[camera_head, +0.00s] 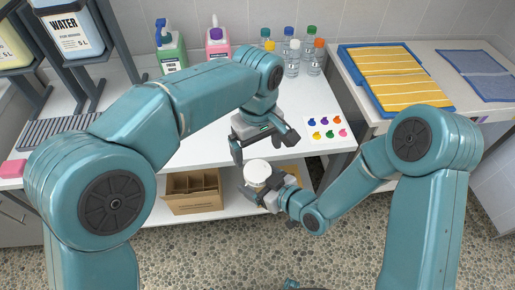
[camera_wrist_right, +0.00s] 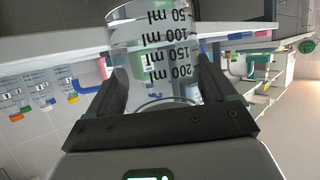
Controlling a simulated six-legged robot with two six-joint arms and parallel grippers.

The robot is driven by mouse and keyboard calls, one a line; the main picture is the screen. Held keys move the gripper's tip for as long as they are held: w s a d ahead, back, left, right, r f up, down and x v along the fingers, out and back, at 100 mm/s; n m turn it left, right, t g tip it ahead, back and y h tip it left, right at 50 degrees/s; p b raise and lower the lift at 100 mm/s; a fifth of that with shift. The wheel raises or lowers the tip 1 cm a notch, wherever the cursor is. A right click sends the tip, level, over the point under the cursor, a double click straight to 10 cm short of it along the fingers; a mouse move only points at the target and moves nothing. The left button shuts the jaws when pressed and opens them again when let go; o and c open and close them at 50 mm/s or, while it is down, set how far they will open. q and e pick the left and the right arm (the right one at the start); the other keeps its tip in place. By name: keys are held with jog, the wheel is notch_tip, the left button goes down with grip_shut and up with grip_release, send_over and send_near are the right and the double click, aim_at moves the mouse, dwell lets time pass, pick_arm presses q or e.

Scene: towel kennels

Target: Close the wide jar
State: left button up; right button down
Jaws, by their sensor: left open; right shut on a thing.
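The wide jar (camera_wrist_right: 155,48) is clear, with black ml marks, and stands between the fingers of my right gripper (camera_wrist_right: 160,85) in the right wrist view. In the head view the jar (camera_head: 257,171) shows a round white top; I cannot tell whether this is a lid or the inside. My right gripper (camera_head: 268,190) is shut on the jar, in front of the table's front edge. My left gripper (camera_head: 264,150) is open and empty, pointing down just above and behind the jar.
Several capped bottles (camera_head: 292,58), a green bottle (camera_head: 172,52) and a pink-labelled bottle (camera_head: 218,44) stand at the back of the white table. A card with coloured spots (camera_head: 327,130) lies on its right. A divided cardboard box (camera_head: 194,203) sits on the lower shelf.

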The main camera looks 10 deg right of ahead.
aim_at(258, 170)
pick_arm(q)
jog(key=shift+f, duration=4.05)
jog(key=c, duration=1.1)
jog(key=m, duration=0.3)
jog(key=o, duration=1.2)
jog(key=shift+c, duration=0.2)
